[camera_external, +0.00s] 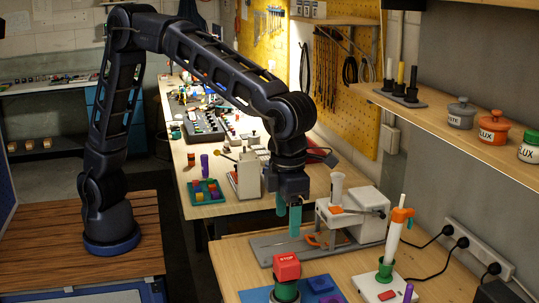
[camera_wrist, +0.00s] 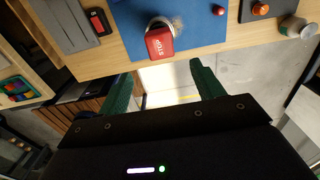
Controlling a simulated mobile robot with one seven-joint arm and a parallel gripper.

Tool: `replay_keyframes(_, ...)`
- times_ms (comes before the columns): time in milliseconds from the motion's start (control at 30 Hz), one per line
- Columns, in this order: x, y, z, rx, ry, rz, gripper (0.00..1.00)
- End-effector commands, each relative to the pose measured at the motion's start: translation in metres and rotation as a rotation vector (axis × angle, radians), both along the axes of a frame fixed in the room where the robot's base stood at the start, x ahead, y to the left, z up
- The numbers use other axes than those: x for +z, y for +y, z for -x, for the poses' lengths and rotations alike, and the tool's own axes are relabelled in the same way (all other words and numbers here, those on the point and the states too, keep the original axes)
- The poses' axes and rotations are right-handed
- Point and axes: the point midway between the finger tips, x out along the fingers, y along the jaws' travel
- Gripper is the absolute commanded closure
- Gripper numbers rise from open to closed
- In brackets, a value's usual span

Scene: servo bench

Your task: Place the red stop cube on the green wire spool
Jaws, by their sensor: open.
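The red stop cube (camera_external: 286,266) sits on top of the green wire spool (camera_external: 286,291) at the bottom of the external view, with white lettering on it. It looks upright and level. The cube also shows in the wrist view (camera_wrist: 160,44), just beyond the fingertips and apart from them; the spool is mostly hidden there. My gripper (camera_external: 288,222) is open and empty, with its teal fingers pointing down, above and behind the cube. In the wrist view the two green fingers (camera_wrist: 166,70) stand wide apart with nothing between them.
A blue mat (camera_wrist: 195,25) lies under the spool. A white and grey machine (camera_external: 352,215) stands right of my gripper. A white stand with an orange-topped post (camera_external: 396,240) is on the right of the bench. A shelf (camera_external: 460,135) with jars juts from the wall.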

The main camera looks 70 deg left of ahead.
Motion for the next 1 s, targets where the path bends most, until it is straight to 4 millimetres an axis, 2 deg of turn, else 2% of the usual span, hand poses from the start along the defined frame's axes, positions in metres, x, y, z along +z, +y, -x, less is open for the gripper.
replay_keyframes(167,0.004,0.002,-0.001,0.009,-0.002,0.001,0.33)
replay_keyframes(267,0.011,0.017,-0.005,0.068,-0.01,0.005,0.33)
replay_keyframes(333,0.02,0.038,-0.009,0.154,-0.021,0.012,0.33)
replay_keyframes(500,0.046,0.113,-0.02,0.471,-0.055,0.039,0.33)
replay_keyframes(667,0.066,0.185,-0.019,0.79,-0.083,0.074,0.33)
replay_keyframes(867,0.083,0.272,-0.005,1.189,-0.109,0.129,0.33)
replay_keyframes(1000,0.089,0.329,0.013,1.469,-0.119,0.176,0.33)
